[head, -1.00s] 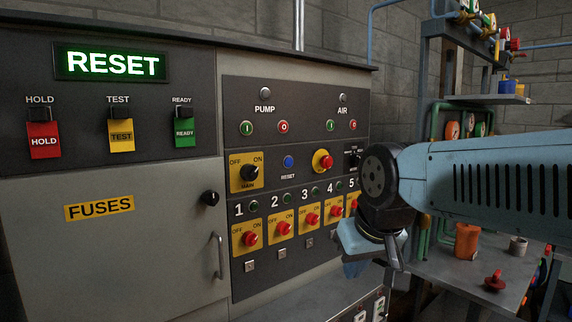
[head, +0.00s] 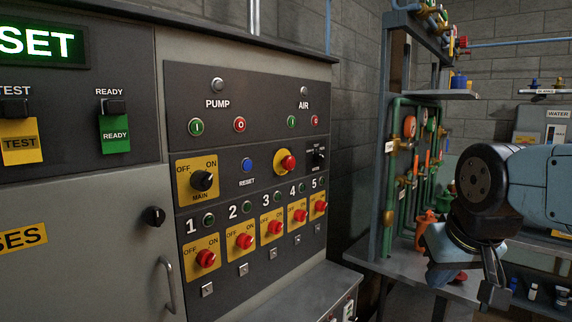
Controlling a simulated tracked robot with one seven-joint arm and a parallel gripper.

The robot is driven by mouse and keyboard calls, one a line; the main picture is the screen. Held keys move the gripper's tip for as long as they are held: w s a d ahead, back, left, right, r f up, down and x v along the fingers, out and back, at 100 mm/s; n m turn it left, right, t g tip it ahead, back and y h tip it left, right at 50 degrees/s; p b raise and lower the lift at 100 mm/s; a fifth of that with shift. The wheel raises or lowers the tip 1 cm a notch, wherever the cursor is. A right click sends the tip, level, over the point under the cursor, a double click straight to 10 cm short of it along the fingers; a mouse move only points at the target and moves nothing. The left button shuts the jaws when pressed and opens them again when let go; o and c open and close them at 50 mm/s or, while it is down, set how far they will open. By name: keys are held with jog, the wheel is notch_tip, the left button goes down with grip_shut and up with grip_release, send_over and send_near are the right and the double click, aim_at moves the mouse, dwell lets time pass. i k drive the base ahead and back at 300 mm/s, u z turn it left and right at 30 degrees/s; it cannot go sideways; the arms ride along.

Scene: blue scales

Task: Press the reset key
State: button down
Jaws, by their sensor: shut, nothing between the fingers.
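The reset key is a small round blue button (head: 247,165) on the dark control panel (head: 225,100), with the word RESET below it. It sits between the black MAIN switch (head: 202,181) and the red emergency knob (head: 288,162) on its yellow disc. Nothing covers it. My gripper (head: 492,292) hangs at the lower right, well to the right of the panel and apart from it. Its fingers are shut and empty, partly dark against the bench behind. A green-lit sign (head: 40,41) at the upper left shows part of the word RESET.
Numbered red rotary switches (head: 205,258) line the panel's lower part. A ledge (head: 300,300) juts out below the panel. A pipe rack (head: 392,160) and grey workbench (head: 400,268) stand to the right, near my arm. The space before the panel looks clear.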

aim_at(248, 163)
jog(key=z, duration=0.25)
jog(key=k, duration=1.2)
jog(key=u, duration=0.75)
jog(key=i, duration=1)
jog(key=z, duration=0.05)
